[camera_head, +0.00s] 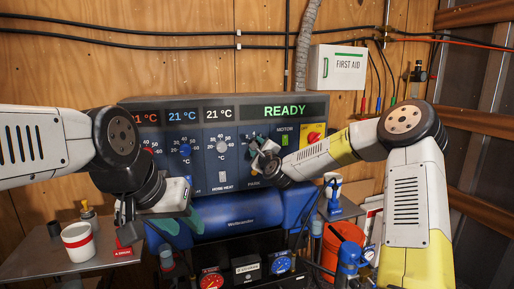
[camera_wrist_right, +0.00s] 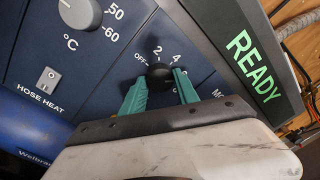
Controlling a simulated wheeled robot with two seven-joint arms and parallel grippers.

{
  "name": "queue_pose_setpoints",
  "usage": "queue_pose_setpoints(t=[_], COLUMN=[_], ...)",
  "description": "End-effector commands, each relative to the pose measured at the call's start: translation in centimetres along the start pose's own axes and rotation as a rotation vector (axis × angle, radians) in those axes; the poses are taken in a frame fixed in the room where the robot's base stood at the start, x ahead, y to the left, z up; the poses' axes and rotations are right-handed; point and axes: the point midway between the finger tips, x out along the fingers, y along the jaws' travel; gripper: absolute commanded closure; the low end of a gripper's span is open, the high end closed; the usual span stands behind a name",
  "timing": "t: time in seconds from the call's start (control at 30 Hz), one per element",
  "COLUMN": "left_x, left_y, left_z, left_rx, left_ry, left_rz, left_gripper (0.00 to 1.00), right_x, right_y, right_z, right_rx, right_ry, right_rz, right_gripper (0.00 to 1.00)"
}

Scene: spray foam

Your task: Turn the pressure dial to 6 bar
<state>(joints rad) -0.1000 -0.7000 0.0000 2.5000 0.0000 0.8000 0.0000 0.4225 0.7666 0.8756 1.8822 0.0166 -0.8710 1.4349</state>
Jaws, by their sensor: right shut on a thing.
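The pressure dial is a small black knob (camera_wrist_right: 159,76) on the dark blue panel, with OFF, 2 and 4 marked around its upper side in the right wrist view. The higher marks are hidden behind my gripper, and I cannot read the pointer clearly. My right gripper (camera_wrist_right: 160,84) has its teal fingers on either side of the knob, shut on it. In the head view the right gripper (camera_head: 257,145) covers most of the dial. My left gripper (camera_head: 183,224) hangs in front of the panel's lower left, its teal fingers apart and empty.
The panel display reads READY (camera_head: 285,111). Grey temperature knob (camera_head: 222,147) and blue knob (camera_head: 185,151) sit left of the dial; a red-and-yellow switch (camera_head: 312,133) is to its right. A blue cylinder (camera_head: 240,222) lies below. A white cup (camera_head: 78,242) stands on the left table.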

Motion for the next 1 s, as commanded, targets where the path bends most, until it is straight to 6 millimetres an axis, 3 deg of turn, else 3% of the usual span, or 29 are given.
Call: queue_pose_setpoints(t=[0.27, 0.3, 0.4, 0.77, 1.0], left_x=[0.0, 0.0, 0.0, 0.0, 0.0], left_y=[0.0, 0.0, 0.0, 0.0, 0.0], left_z=[0.0, 0.0, 0.0, 0.0, 0.0], left_rx=[0.000, 0.000, 0.000, 0.000, 0.000], left_ry=[0.000, 0.000, 0.000, 0.000, 0.000], left_rz=[0.000, 0.000, 0.000, 0.000, 0.000], left_gripper=[0.62, 0.62, 0.62, 0.62, 0.62], right_x=[0.0, 0.0, 0.0, -0.5, -4.3], right_y=[0.2, 0.1, 0.1, 0.0, 0.0], right_z=[-0.1, -0.1, -0.1, -0.1, -0.1], right_rx=[0.000, 0.000, 0.000, -0.001, -0.003], right_ry=[0.002, 0.002, 0.002, 0.001, 0.001], right_rz=[0.003, 0.003, 0.002, 0.001, 0.002], right_gripper=[1.00, 0.56, 0.42, 0.42, 0.42])
